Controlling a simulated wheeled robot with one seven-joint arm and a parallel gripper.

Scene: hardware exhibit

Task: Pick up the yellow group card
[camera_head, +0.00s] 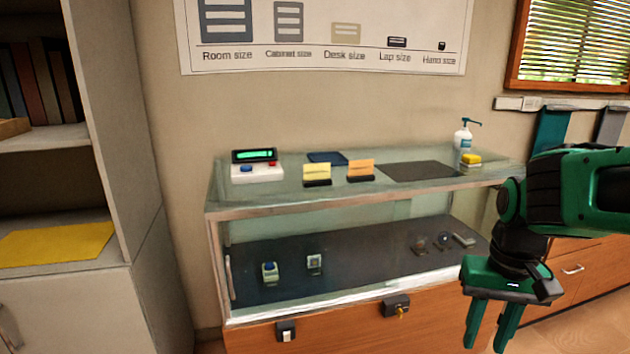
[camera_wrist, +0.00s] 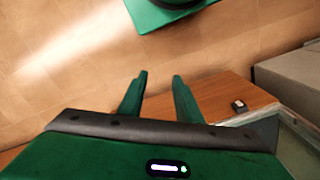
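A yellow card (camera_head: 317,171) stands in a small dark holder on the glass top of the display case (camera_head: 240,206), left of the middle. An orange card (camera_head: 360,168) in a similar holder stands just to its right. My gripper (camera_head: 486,338) hangs in front of the case's right end, well to the right of and below the yellow card. Its two green fingers are apart with nothing between them. The wrist view also shows my gripper (camera_wrist: 160,80) open and empty; neither card is in that view.
A device with a green display (camera_head: 255,165) stands left of the cards. A dark mat (camera_head: 419,171), a yellow block (camera_head: 470,159) and a pump bottle (camera_head: 464,136) are to their right. A yellow sheet (camera_head: 55,243) lies on the left shelf.

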